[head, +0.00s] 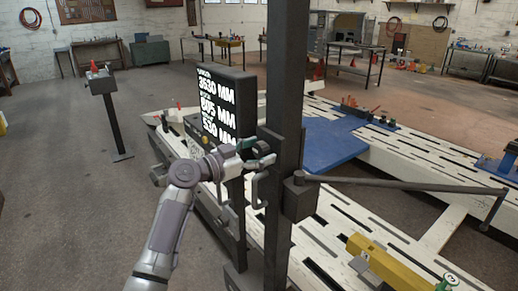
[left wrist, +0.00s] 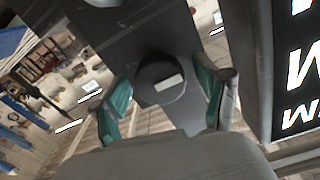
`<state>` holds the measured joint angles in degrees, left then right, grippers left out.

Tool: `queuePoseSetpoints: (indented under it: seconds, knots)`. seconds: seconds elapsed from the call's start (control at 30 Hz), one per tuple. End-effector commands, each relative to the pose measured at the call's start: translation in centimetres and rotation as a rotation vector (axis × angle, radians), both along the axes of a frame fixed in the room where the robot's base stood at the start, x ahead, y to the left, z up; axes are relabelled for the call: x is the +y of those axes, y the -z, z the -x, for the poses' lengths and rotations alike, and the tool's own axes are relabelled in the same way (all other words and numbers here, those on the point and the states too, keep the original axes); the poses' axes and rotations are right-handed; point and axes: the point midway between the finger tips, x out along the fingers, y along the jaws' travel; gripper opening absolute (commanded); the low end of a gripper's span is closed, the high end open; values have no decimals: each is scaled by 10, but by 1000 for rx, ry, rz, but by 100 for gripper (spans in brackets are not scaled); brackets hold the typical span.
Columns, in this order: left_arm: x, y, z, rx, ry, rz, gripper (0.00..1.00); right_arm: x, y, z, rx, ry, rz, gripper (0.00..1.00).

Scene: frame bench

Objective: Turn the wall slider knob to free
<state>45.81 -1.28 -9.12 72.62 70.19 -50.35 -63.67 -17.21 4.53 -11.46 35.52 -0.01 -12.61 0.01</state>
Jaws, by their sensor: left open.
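The slider knob (head: 261,147) is a dark round knob on the tall dark post (head: 287,60). It also shows in the left wrist view (left wrist: 160,86), with a pale bar mark on its face, slightly tilted there. My left gripper (head: 262,154) is open at the knob. In the left wrist view its two teal-padded fingers stand on either side of the knob, with visible gaps, so they do not clearly touch it. No label for free or locked is readable. My right gripper is not in view.
A display panel (head: 227,105) with white millimetre readings stands just left of the post. A dark jointed rod (head: 400,185) reaches right from the slider block (head: 299,198). The slotted white frame bench (head: 350,225) carries a blue plate (head: 322,142) and a yellow part (head: 385,262).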

Motion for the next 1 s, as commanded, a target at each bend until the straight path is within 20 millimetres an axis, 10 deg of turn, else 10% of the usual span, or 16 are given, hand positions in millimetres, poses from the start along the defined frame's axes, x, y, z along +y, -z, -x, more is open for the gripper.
queuePoseSetpoints:
  seconds: [0.23, 0.6, 1.0]
  knots:
    - [0, 0, 0, 0, 0, 0, 74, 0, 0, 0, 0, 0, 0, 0]
    - [0, 0, 0, 0, 0, 0, 14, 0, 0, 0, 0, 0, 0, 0]
    - [0, 1, 0, 67, 0, 49, 14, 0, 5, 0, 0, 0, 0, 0]
